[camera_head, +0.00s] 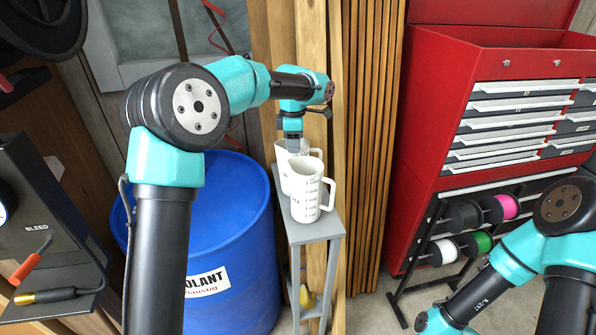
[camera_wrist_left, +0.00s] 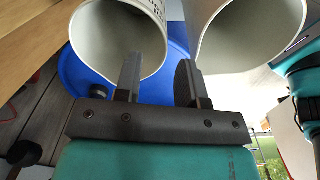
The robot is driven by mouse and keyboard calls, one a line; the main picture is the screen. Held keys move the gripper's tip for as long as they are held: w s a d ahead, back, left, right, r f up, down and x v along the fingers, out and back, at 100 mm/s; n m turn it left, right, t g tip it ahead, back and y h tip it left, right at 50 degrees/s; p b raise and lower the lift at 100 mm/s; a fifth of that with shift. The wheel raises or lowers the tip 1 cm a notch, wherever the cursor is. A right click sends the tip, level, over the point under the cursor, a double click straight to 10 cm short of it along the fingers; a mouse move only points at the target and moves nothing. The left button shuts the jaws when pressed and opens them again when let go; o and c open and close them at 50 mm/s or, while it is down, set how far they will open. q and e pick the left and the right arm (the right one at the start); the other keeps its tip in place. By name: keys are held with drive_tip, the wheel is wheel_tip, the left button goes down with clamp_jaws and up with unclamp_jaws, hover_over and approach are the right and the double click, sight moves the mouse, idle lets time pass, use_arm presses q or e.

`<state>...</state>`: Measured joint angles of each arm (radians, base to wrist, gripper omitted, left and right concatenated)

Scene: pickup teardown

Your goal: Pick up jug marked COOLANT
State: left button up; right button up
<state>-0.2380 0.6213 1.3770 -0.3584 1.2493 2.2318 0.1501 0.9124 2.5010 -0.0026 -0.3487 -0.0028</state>
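Two white jugs with open tops stand on a narrow grey stand (camera_head: 328,226). The nearer jug (camera_head: 306,198) has graduation marks and a handle on its right. The farther jug (camera_head: 282,152) is partly hidden behind it and my gripper. I cannot read COOLANT on either jug. My left gripper (camera_head: 298,148) points down over the jugs. In the left wrist view its fingers (camera_wrist_left: 158,82) are open, with the left jug mouth (camera_wrist_left: 110,42) and the right jug mouth (camera_wrist_left: 250,35) beyond. I cannot tell whether a finger touches a rim. My right gripper is not in view.
A blue drum (camera_head: 250,235) with a label ending in "OLANT" stands left of the stand. Wooden boards (camera_head: 375,130) rise behind. A red tool chest (camera_head: 430,120) and a spool rack (camera_head: 440,215) stand right. Bare floor (camera_head: 365,310) lies between stand and rack.

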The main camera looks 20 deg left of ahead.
sight(282, 154)
use_arm(q)
drive_tip(key=shift+f, duration=0.65)
wheel_tip(282, 154, down, 5)
drive_tip(key=shift+d+f, duration=0.1)
drive_tip(key=shift+c, duration=0.5)
clamp_jaws()
idle(0.4)
